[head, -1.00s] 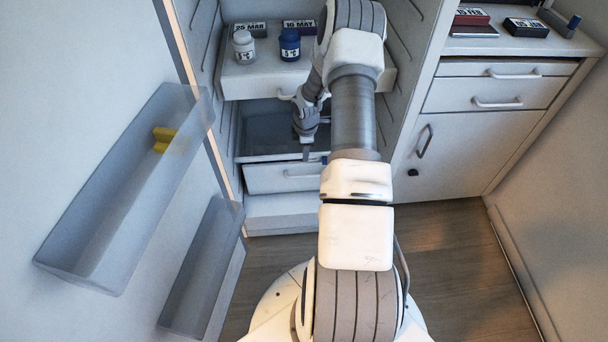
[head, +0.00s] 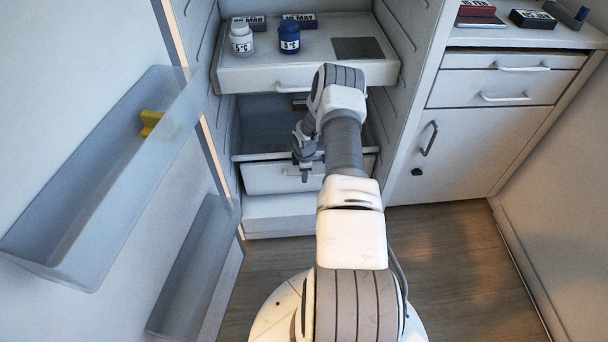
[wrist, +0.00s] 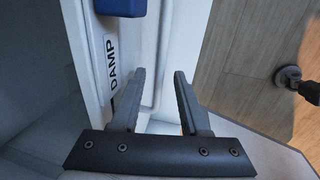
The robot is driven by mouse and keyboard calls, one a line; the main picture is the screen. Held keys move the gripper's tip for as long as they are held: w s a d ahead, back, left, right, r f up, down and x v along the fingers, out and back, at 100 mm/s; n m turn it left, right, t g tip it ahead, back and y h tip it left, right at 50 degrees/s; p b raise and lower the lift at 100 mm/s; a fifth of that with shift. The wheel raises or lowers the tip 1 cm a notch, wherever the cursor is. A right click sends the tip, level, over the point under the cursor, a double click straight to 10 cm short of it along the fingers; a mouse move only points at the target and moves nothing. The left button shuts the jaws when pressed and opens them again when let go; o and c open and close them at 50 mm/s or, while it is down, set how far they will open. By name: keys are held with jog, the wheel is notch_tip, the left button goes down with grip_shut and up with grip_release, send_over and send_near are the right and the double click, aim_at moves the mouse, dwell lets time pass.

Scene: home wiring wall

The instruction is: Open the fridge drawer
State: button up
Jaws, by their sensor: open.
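The fridge drawer (head: 262,179) is the low white drawer inside the open fridge. Its front looks flush or nearly so; I cannot tell whether it is slightly out. Its pale bar handle (head: 289,172) is partly hidden by my gripper (head: 304,175), which points down at the drawer front. In the wrist view my gripper (wrist: 160,76) is open, with one dark finger on each side of the handle bar (wrist: 168,50). I cannot tell whether the fingers touch it.
The upper shelf drawer (head: 245,78) holds a white jar (head: 241,38) and a blue jar (head: 289,38). The open fridge door's bins (head: 95,190) stand at the left. A cabinet (head: 470,140) stands at the right. Wooden floor (head: 450,260) is clear before it.

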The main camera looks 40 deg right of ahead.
jog(key=shift+f, duration=0.1)
grip_shut()
dwell(1.4)
